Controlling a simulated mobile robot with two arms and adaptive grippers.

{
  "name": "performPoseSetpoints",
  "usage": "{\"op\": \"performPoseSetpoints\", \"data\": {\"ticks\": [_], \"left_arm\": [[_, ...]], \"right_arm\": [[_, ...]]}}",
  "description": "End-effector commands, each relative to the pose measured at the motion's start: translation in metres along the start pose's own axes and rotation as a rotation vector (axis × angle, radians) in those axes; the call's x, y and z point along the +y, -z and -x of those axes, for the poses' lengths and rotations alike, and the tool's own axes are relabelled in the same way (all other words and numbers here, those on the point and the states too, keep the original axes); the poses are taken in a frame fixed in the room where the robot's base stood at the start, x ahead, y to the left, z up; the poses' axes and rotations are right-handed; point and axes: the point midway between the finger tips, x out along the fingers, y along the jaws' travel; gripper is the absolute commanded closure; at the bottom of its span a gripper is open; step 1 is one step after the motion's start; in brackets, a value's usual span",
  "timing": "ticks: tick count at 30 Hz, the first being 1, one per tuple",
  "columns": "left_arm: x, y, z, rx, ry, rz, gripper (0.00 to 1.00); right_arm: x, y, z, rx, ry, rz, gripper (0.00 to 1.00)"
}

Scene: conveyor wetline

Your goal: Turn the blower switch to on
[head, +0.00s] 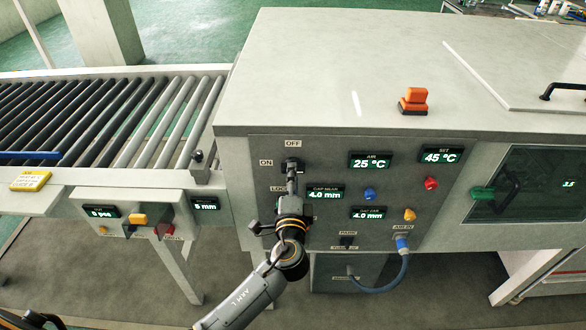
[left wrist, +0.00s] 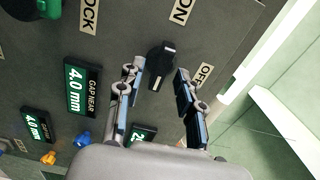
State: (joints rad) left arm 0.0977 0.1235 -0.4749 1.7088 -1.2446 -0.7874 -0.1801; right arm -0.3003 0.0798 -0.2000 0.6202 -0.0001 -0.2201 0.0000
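The blower switch is a black knob (head: 292,163) on the grey panel, with an OFF label above it and an ON label to its left. It also shows in the left wrist view (left wrist: 158,68), with a light mark at the end nearest the ON label (left wrist: 183,10); the OFF label (left wrist: 204,75) is to the right there. My left gripper (head: 292,184) is in front of the panel at the knob. In the left wrist view its fingers (left wrist: 159,82) are apart, one either side of the knob, with visible gaps. My right gripper is not in view.
Displays and small blue, red and yellow knobs sit right of my gripper, including the blue knob (head: 369,193). A blue hose (head: 392,282) hangs below. A roller conveyor (head: 120,115) runs left. An orange block (head: 413,100) stands on the machine top.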

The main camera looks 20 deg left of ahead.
Motion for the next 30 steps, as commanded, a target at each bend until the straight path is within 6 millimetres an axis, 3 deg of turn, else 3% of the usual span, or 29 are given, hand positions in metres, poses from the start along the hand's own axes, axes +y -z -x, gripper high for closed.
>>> {"op": "performPoseSetpoints", "data": {"ticks": [15, 30], "left_arm": [[0.000, 0.000, 0.049, 0.000, 0.000, 0.001, 0.63], [0.000, 0.000, 0.052, 0.000, 0.000, 0.000, 0.63]], "right_arm": [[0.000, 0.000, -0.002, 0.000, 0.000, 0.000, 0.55], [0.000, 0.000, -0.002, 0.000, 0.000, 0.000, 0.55]]}}
